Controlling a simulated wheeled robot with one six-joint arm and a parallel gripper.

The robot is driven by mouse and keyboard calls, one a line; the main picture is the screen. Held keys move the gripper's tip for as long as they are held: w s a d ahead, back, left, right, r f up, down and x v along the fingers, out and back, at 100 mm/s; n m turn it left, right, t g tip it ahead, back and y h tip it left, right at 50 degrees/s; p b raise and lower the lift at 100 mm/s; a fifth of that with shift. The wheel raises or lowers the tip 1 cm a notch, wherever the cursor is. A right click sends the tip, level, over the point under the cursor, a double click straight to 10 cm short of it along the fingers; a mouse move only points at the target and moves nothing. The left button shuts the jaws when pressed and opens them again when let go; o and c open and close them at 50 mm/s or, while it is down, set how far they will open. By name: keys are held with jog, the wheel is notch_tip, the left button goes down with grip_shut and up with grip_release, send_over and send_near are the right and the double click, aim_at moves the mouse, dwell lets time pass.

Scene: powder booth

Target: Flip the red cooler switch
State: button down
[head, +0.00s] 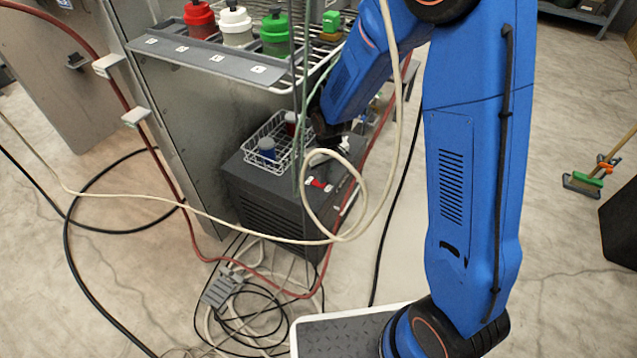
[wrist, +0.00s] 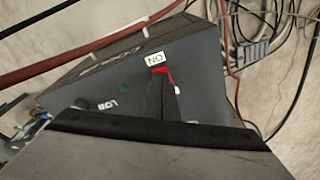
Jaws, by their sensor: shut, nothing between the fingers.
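The cooler is a dark grey box (head: 270,210) with a slatted front, low in the middle of the head view. Its red switch (head: 317,183) sits on the top near the right front edge. In the wrist view the red switch (wrist: 164,71) shows beside a white label reading ON, upside down. My gripper (wrist: 159,80) is shut and empty, its dark fingers pointing at the switch and covering part of it. I cannot tell whether they touch it.
A white wire basket (head: 272,128) with small jars stands on the cooler. Above is a rack (head: 190,54) with red, white and green containers. A pale hose (head: 306,205) loops before the cooler, and cables lie on the floor. Floor to the right is largely clear.

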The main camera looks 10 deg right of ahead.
jog(key=shift+f, duration=0.55)
dwell(0.4)
jog(key=shift+r, duration=0.1)
notch_tip(320, 180, up, 7)
dwell(0.9)
dwell(0.4)
